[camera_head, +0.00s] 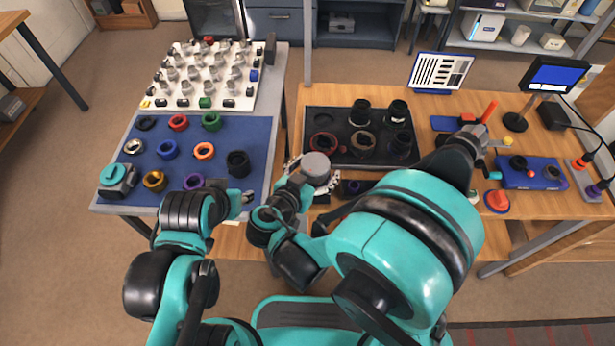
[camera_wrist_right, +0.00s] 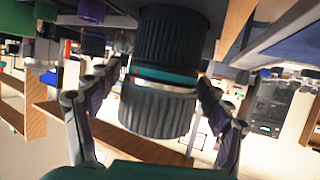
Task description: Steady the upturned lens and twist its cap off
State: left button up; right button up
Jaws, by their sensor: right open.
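The upturned lens (camera_head: 316,168) stands near the front left of the wooden table, its round grey top facing up. In the right wrist view the lens (camera_wrist_right: 168,45) has a black ribbed barrel, a teal band and a dark grey ribbed end part (camera_wrist_right: 157,108), which looks like the cap. My right gripper (camera_head: 312,180) is open, with one finger on each side of that ribbed part (camera_wrist_right: 155,112); I cannot tell whether they touch it. My left gripper (camera_head: 242,199) is over the blue mat's front right corner, away from the lens; its jaws are too small to read.
A dark tray (camera_head: 340,116) with lens parts lies behind the lens. The blue mat (camera_head: 220,140) on the left holds coloured rings and a black ring (camera_head: 238,163). A red button (camera_head: 497,200) and a blue fixture (camera_head: 535,180) stand at right. My right arm hides part of the table.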

aim_at(308, 178)
jog(key=shift+x, duration=1.45)
jog(key=c, duration=1.5)
jog(key=shift+c, duration=0.4)
jog(key=shift+c, duration=0.6)
jog(key=o, duration=1.8)
jog(key=shift+s+a, duration=0.1)
jog(key=shift+s, duration=0.05)
jog(key=v, duration=1.1)
jog(key=shift+s+a+r, duration=0.15)
jog(key=shift+s, duration=0.15)
